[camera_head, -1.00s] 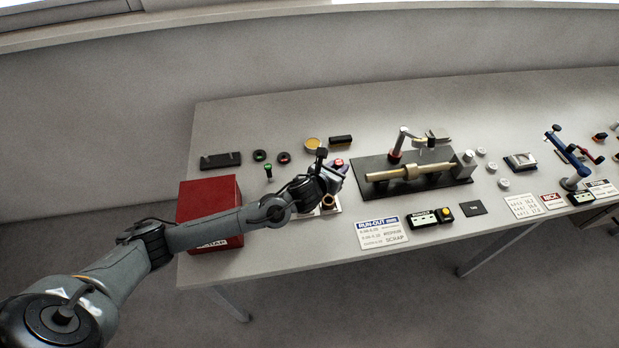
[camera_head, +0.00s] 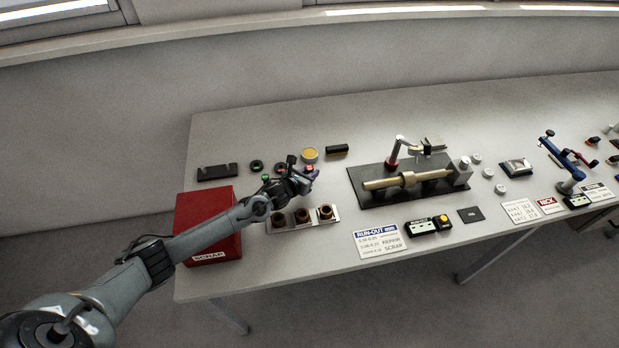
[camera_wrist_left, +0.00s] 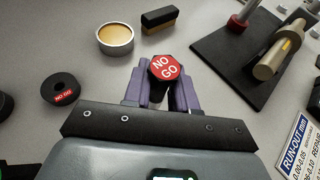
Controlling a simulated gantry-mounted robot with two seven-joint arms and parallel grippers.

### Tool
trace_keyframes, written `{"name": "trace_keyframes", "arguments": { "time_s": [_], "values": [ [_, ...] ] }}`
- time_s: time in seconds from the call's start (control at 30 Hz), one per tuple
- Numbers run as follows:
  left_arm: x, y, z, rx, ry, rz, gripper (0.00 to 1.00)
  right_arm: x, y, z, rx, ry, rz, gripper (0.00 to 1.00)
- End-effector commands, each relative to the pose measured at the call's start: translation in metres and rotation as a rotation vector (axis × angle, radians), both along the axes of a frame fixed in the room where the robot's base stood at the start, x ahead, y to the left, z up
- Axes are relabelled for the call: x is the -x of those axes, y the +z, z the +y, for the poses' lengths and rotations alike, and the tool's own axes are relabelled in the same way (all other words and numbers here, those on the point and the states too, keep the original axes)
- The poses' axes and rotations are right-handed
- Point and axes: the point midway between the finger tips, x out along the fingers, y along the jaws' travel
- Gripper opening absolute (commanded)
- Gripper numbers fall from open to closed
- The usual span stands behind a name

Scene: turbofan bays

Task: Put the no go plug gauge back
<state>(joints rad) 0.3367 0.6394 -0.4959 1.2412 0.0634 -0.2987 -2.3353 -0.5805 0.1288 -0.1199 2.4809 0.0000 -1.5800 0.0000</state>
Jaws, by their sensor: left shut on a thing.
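My left gripper (camera_head: 308,178) is shut on the no go plug gauge (camera_head: 310,168), above the table behind the bushing tray. In the left wrist view the gauge's red hexagonal head (camera_wrist_left: 164,68) reads NO GO and sits between the purple fingers (camera_wrist_left: 159,92); its lower part is mostly hidden. A green-topped plug gauge (camera_head: 265,177) stands to the left of the gripper. A black block with notches (camera_head: 217,172), possibly a gauge rest, lies at the far left. My right gripper is not in view.
Two black ring gauges lie behind the arm; one (camera_wrist_left: 61,89) reads NO GO. A yellow-topped tin (camera_head: 310,155) and a dark brush-like block (camera_head: 337,150) are behind. The red scrap box (camera_head: 208,225) and bushing tray (camera_head: 290,227) are in front. The run-out fixture (camera_head: 365,200) stands right.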

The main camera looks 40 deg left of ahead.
Motion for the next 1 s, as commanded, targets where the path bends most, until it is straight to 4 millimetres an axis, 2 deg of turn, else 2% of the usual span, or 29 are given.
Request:
{"name": "trace_keyframes", "arguments": {
  "time_s": [0.1,0.2,0.67,0.7,0.83,1.0],
  "values": [
    [0.0,-0.016,-0.001,0.003,0.001,0.001,0.0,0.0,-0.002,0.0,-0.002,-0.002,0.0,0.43],
    [0.0,-0.023,0.0,0.001,0.003,-0.001,0.0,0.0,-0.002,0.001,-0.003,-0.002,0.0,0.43],
    [0.0,-0.03,0.0,-0.001,0.001,-0.002,0.0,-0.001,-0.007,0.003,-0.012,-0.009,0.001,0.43],
    [0.0,-0.028,0.0,0.0,0.001,-0.001,0.32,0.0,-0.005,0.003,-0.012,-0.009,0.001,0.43],
    [0.0,-0.028,0.0,0.0,0.001,0.0,0.52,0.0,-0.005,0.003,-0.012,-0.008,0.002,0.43],
    [0.0,-0.028,0.0,0.0,0.001,0.0,0.52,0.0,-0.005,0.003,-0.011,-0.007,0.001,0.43]
  ]
}}
